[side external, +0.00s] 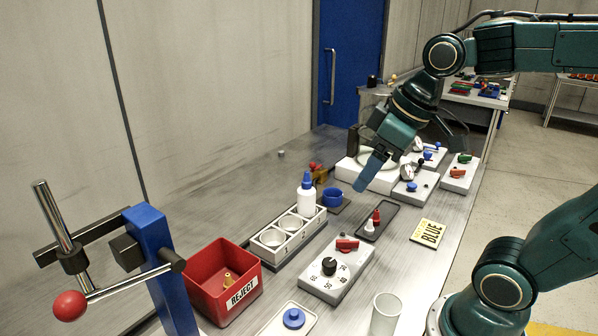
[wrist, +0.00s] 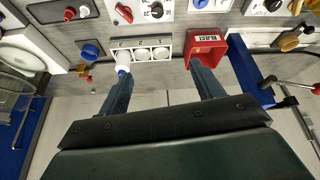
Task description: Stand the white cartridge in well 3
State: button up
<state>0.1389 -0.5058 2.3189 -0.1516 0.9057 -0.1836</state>
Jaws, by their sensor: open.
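A small white piece, seemingly the white cartridge (side external: 369,227), is in a dark tray (side external: 388,226) beside a red piece (side external: 376,215); the white piece also shows in the wrist view (wrist: 84,11). The white well block (side external: 280,241) has wells marked 1 and 2. My gripper (side external: 368,172) is open and empty, above the bench and apart from the cartridge. Its fingers spread wide in the wrist view (wrist: 158,72).
A red reject bin (side external: 208,290) and a blue post with a lever (side external: 160,262) stand nearer the camera. The bench by the wall is mostly clear.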

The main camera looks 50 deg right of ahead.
jog(key=s+f+m, duration=0.2)
jog(key=s, duration=0.4)
jog(key=shift+a+t, duration=0.25)
jog(key=shift+t, duration=0.15)
jog(key=shift+f, duration=0.1)
